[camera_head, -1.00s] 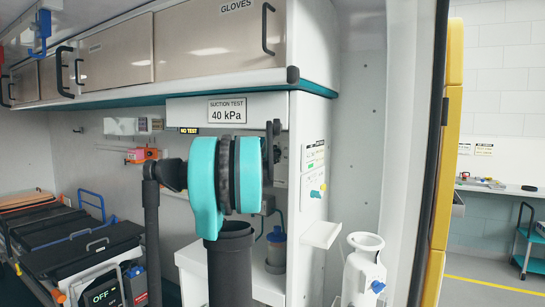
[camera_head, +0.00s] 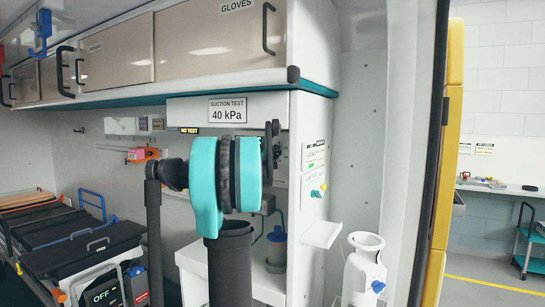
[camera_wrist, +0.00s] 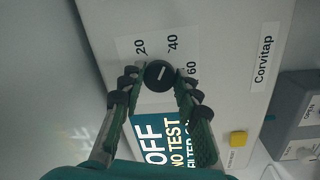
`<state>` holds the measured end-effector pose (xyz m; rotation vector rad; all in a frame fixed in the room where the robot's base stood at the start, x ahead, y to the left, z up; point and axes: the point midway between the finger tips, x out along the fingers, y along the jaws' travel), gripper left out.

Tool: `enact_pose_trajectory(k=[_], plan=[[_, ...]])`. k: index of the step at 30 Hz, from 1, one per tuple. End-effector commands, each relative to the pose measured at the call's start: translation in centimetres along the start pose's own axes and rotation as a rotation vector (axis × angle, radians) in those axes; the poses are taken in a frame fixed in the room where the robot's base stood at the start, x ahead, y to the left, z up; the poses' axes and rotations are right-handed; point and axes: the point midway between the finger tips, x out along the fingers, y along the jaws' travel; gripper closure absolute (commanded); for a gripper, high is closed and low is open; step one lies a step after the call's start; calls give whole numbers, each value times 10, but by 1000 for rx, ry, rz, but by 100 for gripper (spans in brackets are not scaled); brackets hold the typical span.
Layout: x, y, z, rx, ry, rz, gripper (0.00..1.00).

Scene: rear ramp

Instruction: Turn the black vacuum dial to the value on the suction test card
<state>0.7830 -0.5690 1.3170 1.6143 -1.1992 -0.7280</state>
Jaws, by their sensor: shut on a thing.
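The suction test card (camera_head: 228,110) reads 40 kPa and hangs under the overhead lockers in the head view. The black vacuum dial (camera_wrist: 159,75) sits on a pale panel in the wrist view, with 20, 40 and 60 printed around it. Its short white mark slants to the upper right, seemingly between 40 and 60; it is too small to read exactly. My gripper (camera_wrist: 157,74) is shut on the dial, one fingertip on each side. In the head view my teal arm hides the dial and most of the gripper.
A teal display (camera_wrist: 168,140) reading OFF and NO TEST lies beside the dial, partly covered by my fingers. A yellow button (camera_wrist: 238,139) and a grey box (camera_wrist: 297,115) are to the right. A white wall shelf (camera_head: 321,234) and white bottle (camera_head: 364,270) stand right of my arm.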

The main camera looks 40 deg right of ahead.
Motion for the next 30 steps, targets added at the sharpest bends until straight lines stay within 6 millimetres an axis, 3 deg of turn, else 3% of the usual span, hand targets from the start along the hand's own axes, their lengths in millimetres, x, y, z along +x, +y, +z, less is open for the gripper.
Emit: enact_pose_trajectory(k=[8,9,14,24,30], plan=[[-1,-1,-4,-1,8,-3,97],[-1,-1,-4,-1,8,-3,67],[-1,-1,-3,-1,6,-2,48],[-3,0,-1,-1,2,-1,48],[-28,-1,-2,0,4,-2,48]])
